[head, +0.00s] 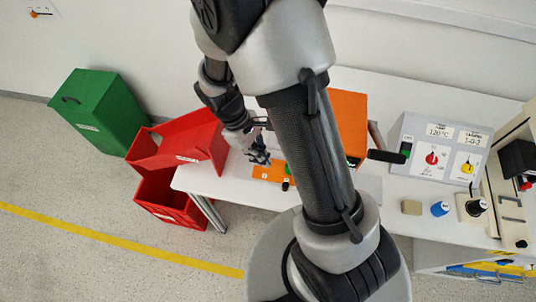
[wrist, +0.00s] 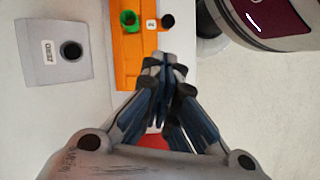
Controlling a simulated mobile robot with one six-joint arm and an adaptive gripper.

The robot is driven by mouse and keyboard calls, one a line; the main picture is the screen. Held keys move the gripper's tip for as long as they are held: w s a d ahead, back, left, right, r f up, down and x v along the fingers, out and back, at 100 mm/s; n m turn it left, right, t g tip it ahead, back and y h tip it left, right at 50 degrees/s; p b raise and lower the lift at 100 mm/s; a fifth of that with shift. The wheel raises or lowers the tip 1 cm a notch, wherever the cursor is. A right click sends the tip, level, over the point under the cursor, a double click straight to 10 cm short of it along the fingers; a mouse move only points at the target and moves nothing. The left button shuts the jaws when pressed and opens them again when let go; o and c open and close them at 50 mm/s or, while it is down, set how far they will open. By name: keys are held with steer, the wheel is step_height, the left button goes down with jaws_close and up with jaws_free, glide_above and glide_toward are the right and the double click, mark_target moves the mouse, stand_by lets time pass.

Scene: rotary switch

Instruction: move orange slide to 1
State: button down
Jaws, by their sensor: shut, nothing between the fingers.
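The orange panel (head: 259,167) lies on the white table below the orange box. It also shows in the wrist view (wrist: 130,66), carrying a green ring (wrist: 129,20), a small white label (wrist: 151,23) and a black knob (wrist: 167,20). I cannot tell which part slides or where it is set; the lower part of the panel is hidden behind my fingers. My gripper (head: 258,156) is over the panel's left part in the head view. In the wrist view my gripper (wrist: 168,62) is shut and empty, its fingertips over the panel's right edge, below the knob.
A grey block with a black round part (wrist: 55,58) stands left of the panel in the wrist view. An orange box (head: 348,112) and a grey control console (head: 432,150) stand to the right. Red bins (head: 170,200) are beside the table's left end. My arm hides the table's middle.

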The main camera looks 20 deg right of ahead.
steer(key=b+x, duration=0.3)
steer(key=x, duration=0.6)
steer(key=shift+s, duration=0.2)
steer(key=s+d, duration=0.1)
steer(key=d, duration=0.1)
steer(key=s+d, duration=0.1)
steer(key=d, duration=0.1)
steer(key=shift+s, duration=0.4)
steer(key=shift+w+a, duration=0.15)
steer(key=shift+a, duration=0.15)
steer(key=shift+r+p, duration=0.3)
steer(key=shift+r, duration=0.05)
steer(key=p+v, duration=0.7)
steer(key=v, duration=0.2)
steer(key=shift+w+r+p, duration=0.15)
steer(key=shift+w+p, duration=0.05)
steer(key=shift+p, duration=0.15)
steer(key=shift+a, duration=0.15)
